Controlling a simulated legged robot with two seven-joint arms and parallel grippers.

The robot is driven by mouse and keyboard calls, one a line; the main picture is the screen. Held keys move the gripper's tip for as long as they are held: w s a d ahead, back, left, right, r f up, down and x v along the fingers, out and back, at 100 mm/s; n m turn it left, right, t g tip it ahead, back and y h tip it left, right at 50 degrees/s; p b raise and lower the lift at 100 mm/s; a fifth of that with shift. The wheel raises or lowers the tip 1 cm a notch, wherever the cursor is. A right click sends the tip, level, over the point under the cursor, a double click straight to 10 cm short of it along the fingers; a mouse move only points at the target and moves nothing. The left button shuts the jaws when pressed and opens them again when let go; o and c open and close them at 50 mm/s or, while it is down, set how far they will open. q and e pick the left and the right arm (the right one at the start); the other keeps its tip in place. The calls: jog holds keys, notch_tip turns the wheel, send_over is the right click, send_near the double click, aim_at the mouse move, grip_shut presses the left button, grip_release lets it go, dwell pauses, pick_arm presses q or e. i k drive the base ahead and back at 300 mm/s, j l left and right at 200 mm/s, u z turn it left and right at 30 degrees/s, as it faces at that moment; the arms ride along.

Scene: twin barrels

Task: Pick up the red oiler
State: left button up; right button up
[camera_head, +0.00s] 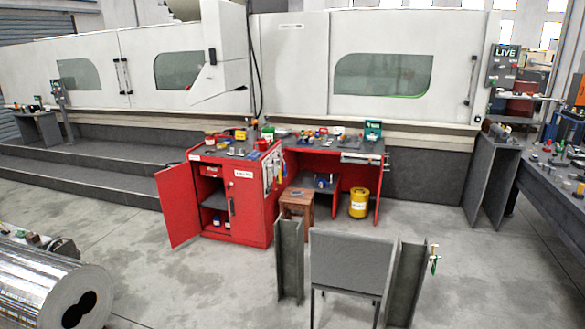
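Neither of my grippers is in view. I cannot pick out the red oiler with certainty at this size. Small red items stand on top of the red cabinet (262,220): one red item (210,137) at its left back, and another red item (262,145) near its right edge. Either is too small to identify. The cabinet's left door is open.
A red workbench (376,200) adjoins the cabinet, with a wooden stool (297,203) and yellow bucket (359,202) by it. Grey panels (346,262) stand in front. A silver cylinder (45,285) lies bottom left. A cluttered table (560,185) is at right. Floor left of centre is clear.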

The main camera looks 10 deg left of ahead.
aim_at(262, 144)
jog(key=i+j+u, duration=0.2)
jog(key=i, duration=0.35)
jog(key=i+u, duration=0.2)
jog(key=i, duration=0.35)
jog(key=i+u, duration=0.2)
jog(key=i, duration=0.35)
jog(key=i+l+u, duration=0.15)
jog(key=i, duration=0.4)
jog(key=i+l+u, duration=0.2)
jog(key=i, duration=0.35)
